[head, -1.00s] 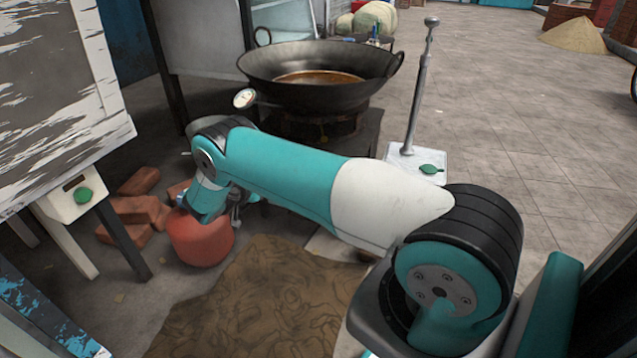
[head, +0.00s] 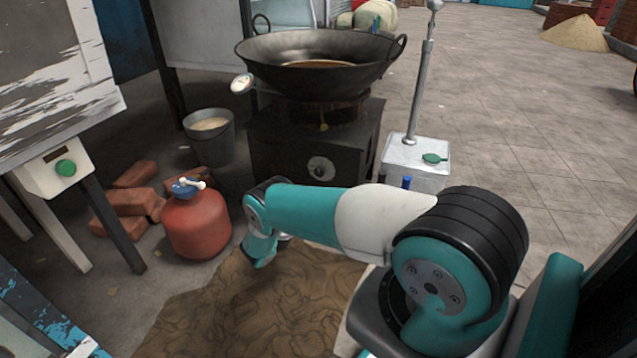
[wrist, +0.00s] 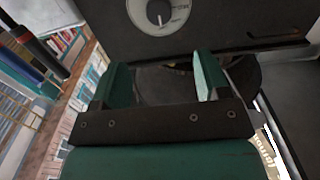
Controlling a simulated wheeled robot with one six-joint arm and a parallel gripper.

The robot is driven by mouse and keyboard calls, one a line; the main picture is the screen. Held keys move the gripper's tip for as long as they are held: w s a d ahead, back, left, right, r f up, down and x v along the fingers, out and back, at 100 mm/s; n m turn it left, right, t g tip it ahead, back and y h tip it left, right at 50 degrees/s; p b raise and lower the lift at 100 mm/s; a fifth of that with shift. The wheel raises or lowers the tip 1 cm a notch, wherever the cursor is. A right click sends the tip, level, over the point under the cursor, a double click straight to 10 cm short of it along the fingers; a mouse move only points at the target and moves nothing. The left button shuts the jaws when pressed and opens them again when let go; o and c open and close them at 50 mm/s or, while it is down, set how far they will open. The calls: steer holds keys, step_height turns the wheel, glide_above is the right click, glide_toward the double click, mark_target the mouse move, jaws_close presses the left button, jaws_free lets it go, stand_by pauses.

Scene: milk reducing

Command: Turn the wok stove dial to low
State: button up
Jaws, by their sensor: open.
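The wok stove (head: 262,148) is a dark box under a large black wok (head: 320,68) holding brown liquid. Its round pale dial (head: 321,168) is on the front face, just beyond my arm in the head view. In the wrist view the dial (wrist: 158,14) is at the top centre, with a dark knob whose light pointer line faces down in the picture. My gripper (wrist: 155,80) is open, its two green fingers apart and pointing toward the stove front, apart from the dial. In the head view the fingers are hidden behind my arm.
A red gas cylinder (head: 196,226) with a blue-and-white valve stands left of my arm, near bricks (head: 125,203) and a grey bucket (head: 211,140). A white box with a metal pole (head: 414,165) stands right of the stove. Brown sacking (head: 250,310) covers the floor in front.

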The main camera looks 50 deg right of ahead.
mark_target(319, 173)
steer(key=b+x, duration=1.2)
steer(key=x, duration=0.1)
steer(key=shift+s+b, duration=0.15)
steer(key=shift+b, duration=0.15)
steer(key=shift+c, duration=0.2)
steer(key=c, duration=0.9)
